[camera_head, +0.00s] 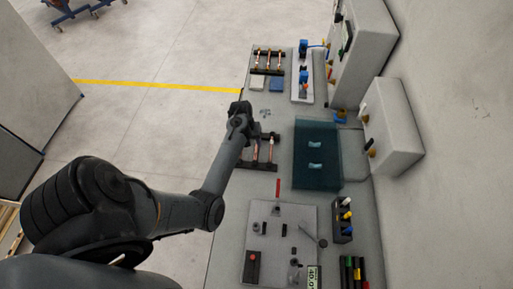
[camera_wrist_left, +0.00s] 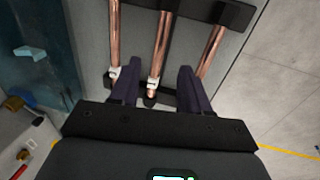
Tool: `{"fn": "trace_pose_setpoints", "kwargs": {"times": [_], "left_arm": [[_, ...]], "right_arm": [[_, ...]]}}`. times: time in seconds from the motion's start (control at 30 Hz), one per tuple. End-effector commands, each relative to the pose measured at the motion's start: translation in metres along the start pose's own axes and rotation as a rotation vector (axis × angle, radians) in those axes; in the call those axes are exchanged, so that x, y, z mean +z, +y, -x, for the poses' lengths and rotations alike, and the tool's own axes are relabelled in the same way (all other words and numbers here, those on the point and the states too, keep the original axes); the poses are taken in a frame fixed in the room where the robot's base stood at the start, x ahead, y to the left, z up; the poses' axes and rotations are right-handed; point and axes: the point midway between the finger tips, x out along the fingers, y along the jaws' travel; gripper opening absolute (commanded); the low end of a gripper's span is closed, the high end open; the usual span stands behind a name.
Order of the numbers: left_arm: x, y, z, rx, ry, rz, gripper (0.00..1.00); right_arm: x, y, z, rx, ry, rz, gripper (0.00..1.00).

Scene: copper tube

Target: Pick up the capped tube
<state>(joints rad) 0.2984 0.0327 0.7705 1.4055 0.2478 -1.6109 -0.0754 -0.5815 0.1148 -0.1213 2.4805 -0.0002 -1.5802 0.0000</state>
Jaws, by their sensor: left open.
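A dark rack (camera_head: 262,167) holds several copper tubes beside my left gripper (camera_head: 240,108) in the head view. My arm covers part of this rack. In the left wrist view, the middle copper tube (camera_wrist_left: 163,42) has a white collar and a dark lower end, and the left copper tube (camera_wrist_left: 114,40) has a white fitting near its lower end. A right copper tube (camera_wrist_left: 211,48) shows no white piece. I cannot tell for certain which is the capped tube. My left gripper (camera_wrist_left: 158,68) is open, its fingers on either side of the middle tube; contact is not clear. My right gripper is not in view.
Another tube rack (camera_head: 268,69) stands at the far end of the bench. A teal tray (camera_head: 301,181) with two small pale blue pieces lies right of the near rack. A grey board (camera_head: 276,238) with small parts and a bottle holder (camera_head: 343,228) are nearer.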

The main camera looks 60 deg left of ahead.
Motion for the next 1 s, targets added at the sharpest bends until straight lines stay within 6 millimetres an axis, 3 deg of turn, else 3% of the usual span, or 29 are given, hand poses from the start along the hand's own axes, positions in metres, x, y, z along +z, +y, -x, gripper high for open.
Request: {"fn": "trace_pose_setpoints", "kwargs": {"times": [0.3, 0.67, 0.9, 1.0], "left_arm": [[-0.002, 0.002, -0.038, 0.001, -0.002, 0.0, 0.47], [-0.002, 0.002, -0.045, 0.001, -0.001, -0.001, 0.47], [-0.002, 0.002, -0.045, 0.001, -0.001, -0.001, 0.1], [-0.002, 0.002, -0.045, 0.001, -0.001, -0.001, 0.0]], "right_arm": [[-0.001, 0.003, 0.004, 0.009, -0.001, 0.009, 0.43], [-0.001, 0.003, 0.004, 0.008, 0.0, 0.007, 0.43], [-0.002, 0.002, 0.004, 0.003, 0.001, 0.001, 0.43], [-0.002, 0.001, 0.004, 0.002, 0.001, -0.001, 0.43]]}}
